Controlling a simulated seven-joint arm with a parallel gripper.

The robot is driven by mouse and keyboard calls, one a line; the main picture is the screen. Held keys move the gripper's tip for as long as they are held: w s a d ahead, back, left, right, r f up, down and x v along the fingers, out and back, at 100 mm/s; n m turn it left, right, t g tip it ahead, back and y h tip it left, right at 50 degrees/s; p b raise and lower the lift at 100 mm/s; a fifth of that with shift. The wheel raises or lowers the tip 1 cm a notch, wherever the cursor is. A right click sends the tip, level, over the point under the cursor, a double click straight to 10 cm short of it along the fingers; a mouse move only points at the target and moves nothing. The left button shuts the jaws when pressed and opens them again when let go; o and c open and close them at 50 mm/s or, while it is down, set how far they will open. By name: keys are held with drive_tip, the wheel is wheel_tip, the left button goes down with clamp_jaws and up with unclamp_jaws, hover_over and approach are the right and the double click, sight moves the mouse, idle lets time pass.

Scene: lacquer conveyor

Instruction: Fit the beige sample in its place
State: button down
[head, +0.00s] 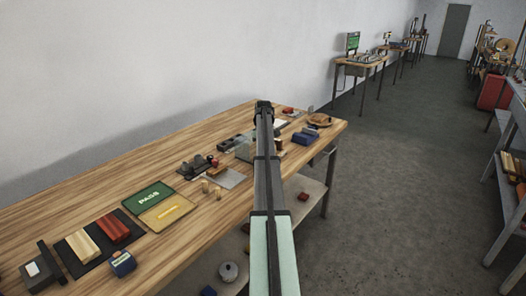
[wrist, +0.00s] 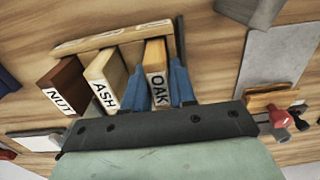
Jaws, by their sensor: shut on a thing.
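My gripper (wrist: 157,66) has its blue fingers on both sides of a beige-tan sample labelled OAK (wrist: 157,84) and is shut on it. The OAK sample stands at the right end of a row, beside a paler sample labelled ASH (wrist: 105,78) and a dark brown one labelled NUT (wrist: 66,85). Behind the row is a holder with a light wooden bar (wrist: 112,38) and a dark edge at the right. I cannot tell whether the OAK sample is fully seated. In the head view my gripper (head: 263,106) is at the table's far end, its load hidden.
The wooden table (head: 100,195) also carries a green and yellow PASS board (head: 150,197), a black tray with wood pieces (head: 72,262), and a blue box (head: 305,136) right of my arm. In the wrist view a grey plate (wrist: 275,55) and a red knob (wrist: 281,117) lie to the right.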

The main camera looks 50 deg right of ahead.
drive_tip(key=shift+f, duration=0.1)
drive_tip(key=c, duration=0.9)
unclamp_jaws()
wheel_tip(320, 180, up, 12)
drive_tip(key=shift+r, duration=0.15)
